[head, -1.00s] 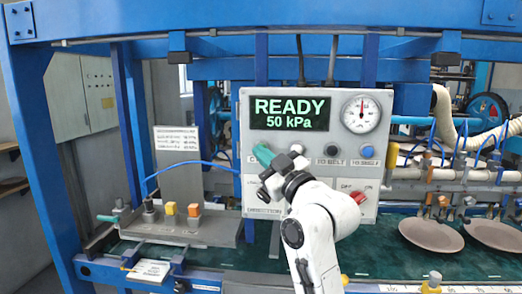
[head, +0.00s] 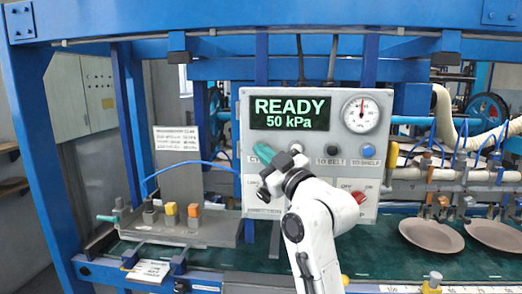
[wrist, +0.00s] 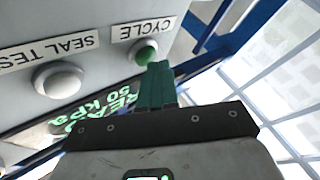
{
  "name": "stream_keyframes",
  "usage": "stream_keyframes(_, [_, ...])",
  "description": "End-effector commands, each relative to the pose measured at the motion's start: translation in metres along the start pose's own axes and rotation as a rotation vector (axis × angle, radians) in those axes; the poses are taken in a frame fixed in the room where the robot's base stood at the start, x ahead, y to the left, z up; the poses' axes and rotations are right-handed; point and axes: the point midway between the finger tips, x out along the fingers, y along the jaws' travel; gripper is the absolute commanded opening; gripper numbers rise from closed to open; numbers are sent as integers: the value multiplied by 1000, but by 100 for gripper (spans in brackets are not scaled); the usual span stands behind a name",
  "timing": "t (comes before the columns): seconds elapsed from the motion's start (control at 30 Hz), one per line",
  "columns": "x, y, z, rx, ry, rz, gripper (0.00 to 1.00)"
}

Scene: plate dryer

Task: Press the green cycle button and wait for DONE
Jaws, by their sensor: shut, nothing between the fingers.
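The green cycle button (wrist: 146,52) shows in the wrist view under the CYCLE label (wrist: 143,28) on the grey control panel (head: 331,176). The fingers hide it in the head view. My gripper (wrist: 158,66) has green fingers closed together with nothing between them. Their tips are very near the button, and I cannot tell whether they touch it. My gripper also shows in the head view (head: 258,150), in front of the panel's left side below the display. The display (head: 290,113) reads READY and 50 kPa in green.
A white SEAL TEST button (wrist: 57,80) sits beside the cycle button. The panel also holds a round gauge (head: 361,113), TO BELT and TO SHELF buttons and a red switch (head: 359,196). Brown plates (head: 431,234) lie at right.

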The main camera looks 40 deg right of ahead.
Motion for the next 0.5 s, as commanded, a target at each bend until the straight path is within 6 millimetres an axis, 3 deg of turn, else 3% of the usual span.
stream_keyframes(0.5, [4,3,4,0,-2,0,0])
